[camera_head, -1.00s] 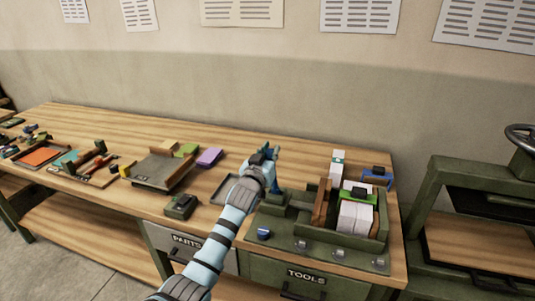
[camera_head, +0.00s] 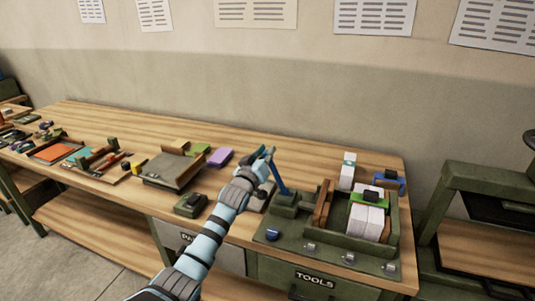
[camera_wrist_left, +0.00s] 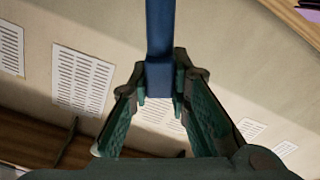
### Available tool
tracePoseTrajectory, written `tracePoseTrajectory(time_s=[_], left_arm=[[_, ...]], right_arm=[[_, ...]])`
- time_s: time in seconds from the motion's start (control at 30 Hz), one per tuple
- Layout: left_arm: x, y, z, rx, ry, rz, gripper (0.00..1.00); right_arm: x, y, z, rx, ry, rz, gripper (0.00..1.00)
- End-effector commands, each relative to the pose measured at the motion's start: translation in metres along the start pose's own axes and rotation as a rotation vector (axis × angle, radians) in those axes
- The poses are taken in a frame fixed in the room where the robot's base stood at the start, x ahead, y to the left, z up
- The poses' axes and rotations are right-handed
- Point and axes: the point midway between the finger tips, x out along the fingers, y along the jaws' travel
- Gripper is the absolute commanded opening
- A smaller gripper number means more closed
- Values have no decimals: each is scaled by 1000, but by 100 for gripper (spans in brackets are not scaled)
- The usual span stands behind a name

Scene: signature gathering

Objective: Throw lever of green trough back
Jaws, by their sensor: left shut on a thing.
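The green trough (camera_head: 392,238) stands at the right end of the workbench, holding a stack of white paper blocks (camera_head: 366,222). Its blue lever (camera_head: 279,178) rises from a green block at the trough's left and leans up to the left. My left gripper (camera_head: 267,154) is at the lever's upper end. In the left wrist view the blue lever (camera_wrist_left: 159,45) passes between the fingertips (camera_wrist_left: 160,82), and the gripper is shut on it. My right gripper is in neither view.
A dark green box (camera_head: 190,205), a grey tray (camera_head: 160,170) and a purple block (camera_head: 220,156) lie left of my arm. A white bottle-like object (camera_head: 347,172) and a blue holder (camera_head: 390,180) stand behind the trough. Drawers are below the bench front.

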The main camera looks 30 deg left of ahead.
Motion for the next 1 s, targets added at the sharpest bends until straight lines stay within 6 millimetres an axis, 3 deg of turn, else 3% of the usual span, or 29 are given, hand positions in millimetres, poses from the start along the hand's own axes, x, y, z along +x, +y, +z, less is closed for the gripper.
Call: tracePoseTrajectory(time_s=[0.03, 0.07, 0.1, 0.2, 0.57, 0.67, 0.9, 1.0], left_arm=[[0, -1, 1, -3, -3, -2, 0], [0, -1, 1, -3, -3, -2, 20], [0, -1, 2, -3, -3, -2, 27], [0, -1, 1, -2, -3, -2, 38], [-7, -1, 1, 2, -1, 0, 38], [-25, -1, 2, 3, -2, 0, 38], [-92, -2, 2, 4, -4, -1, 38], [-110, -2, 1, 3, -3, -2, 38]], right_arm=[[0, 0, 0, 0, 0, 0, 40], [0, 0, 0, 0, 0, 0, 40], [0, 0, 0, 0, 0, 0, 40], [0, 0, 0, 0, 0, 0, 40], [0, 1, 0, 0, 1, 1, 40], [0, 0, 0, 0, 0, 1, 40], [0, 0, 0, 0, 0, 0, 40], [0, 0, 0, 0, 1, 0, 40]])
